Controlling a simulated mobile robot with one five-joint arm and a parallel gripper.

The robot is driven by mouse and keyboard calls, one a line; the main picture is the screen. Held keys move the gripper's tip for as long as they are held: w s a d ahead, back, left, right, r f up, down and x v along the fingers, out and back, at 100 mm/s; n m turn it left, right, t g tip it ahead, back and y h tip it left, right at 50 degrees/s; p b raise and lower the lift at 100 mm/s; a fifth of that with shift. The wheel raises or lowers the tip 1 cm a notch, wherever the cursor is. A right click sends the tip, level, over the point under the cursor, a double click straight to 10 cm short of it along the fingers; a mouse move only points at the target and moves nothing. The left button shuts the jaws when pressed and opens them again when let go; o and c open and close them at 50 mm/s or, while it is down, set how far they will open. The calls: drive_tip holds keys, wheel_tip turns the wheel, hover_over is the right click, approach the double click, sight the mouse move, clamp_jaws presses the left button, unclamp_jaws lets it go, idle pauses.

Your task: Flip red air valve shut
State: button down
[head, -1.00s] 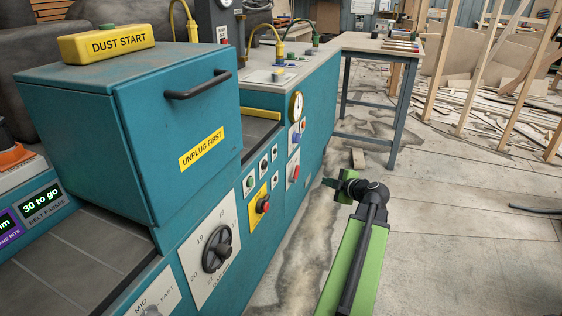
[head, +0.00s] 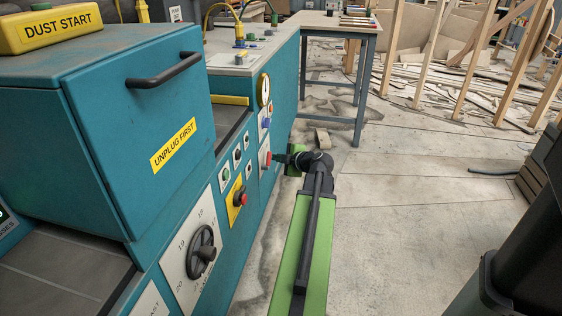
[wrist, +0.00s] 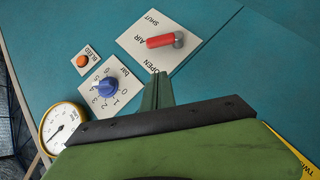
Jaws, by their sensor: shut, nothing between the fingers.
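The red air valve handle (wrist: 160,41) shows in the wrist view on a white plate marked AIR, SHUT and OPEN, with a grey pivot at its right end. The handle points left in that view, between the SHUT and OPEN words. In the head view the red handle (head: 268,158) is small on the teal machine's side. My gripper (head: 280,159) is just right of it there. In the wrist view my gripper's shut fingers (wrist: 158,78) are empty and appear just below the plate's lower edge. I cannot tell whether they touch the panel.
A blue bar knob (wrist: 107,87), an orange bleed button (wrist: 82,60) and a pressure gauge (wrist: 62,128) sit left of the valve in the wrist view. A wood block (head: 322,138) lies on the floor.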

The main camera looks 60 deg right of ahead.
sight(270, 157)
drive_tip(key=w+d+f+b, duration=0.3)
drive_tip(key=w+d+f, duration=0.1)
drive_tip(key=w+d, duration=0.1)
drive_tip(key=shift+w+f+b, duration=0.25)
drive_tip(key=shift+w+b, duration=0.15)
